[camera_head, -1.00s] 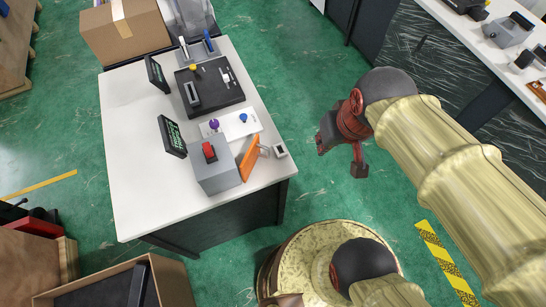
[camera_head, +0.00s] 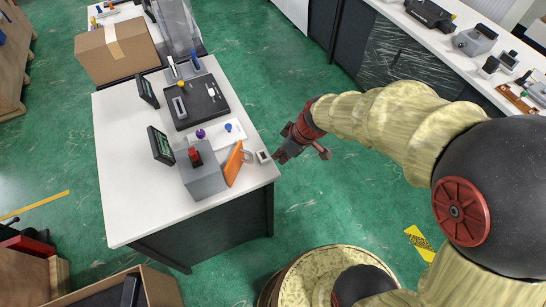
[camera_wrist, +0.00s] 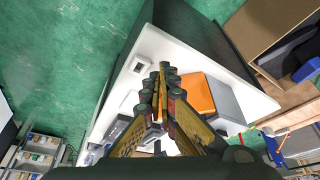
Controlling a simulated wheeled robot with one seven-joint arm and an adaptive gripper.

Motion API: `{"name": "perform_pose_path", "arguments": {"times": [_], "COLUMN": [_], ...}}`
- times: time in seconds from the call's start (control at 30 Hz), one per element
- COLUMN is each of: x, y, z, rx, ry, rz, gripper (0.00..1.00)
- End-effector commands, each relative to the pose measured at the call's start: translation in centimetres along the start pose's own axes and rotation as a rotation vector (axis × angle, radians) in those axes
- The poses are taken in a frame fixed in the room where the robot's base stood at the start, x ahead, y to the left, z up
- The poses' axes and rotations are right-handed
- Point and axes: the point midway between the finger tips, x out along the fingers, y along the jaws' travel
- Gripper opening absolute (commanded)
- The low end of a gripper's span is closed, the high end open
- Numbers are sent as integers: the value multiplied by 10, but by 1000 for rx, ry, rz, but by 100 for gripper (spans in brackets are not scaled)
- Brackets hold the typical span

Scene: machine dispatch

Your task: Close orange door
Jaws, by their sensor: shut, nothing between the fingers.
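The orange door (camera_head: 233,163) stands ajar at the right side of a grey box (camera_head: 203,181) with a red switch on top, on the white table. A small pale handle (camera_head: 248,157) sticks out from the door's right face. In the wrist view the orange door (camera_wrist: 198,95) lies right of the fingertips, with the grey box (camera_wrist: 226,100) beyond it. My gripper (camera_head: 284,156) is off the table's right edge, apart from the door, and is empty. In the wrist view its fingers (camera_wrist: 164,70) are together and partly cover the table.
The white table (camera_head: 125,200) also holds a white panel with purple and blue knobs (camera_head: 222,132), a black device (camera_head: 195,102), two dark screens and a small white square piece (camera_head: 263,156). A cardboard box (camera_head: 117,50) stands behind. Green floor is clear right of the table.

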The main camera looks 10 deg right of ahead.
Motion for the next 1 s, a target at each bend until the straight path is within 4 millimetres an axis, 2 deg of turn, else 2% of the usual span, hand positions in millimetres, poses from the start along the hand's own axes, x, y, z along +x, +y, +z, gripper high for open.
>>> {"name": "perform_pose_path", "arguments": {"times": [0.47,0.7,1.0], "x": [93,101,104], "y": [-1,-1,0], "z": [2,-27,-37], "rx": [2,-1,1], "ry": [-3,-2,-1], "rz": [-2,-1,0], "gripper": [0,0,0]}}
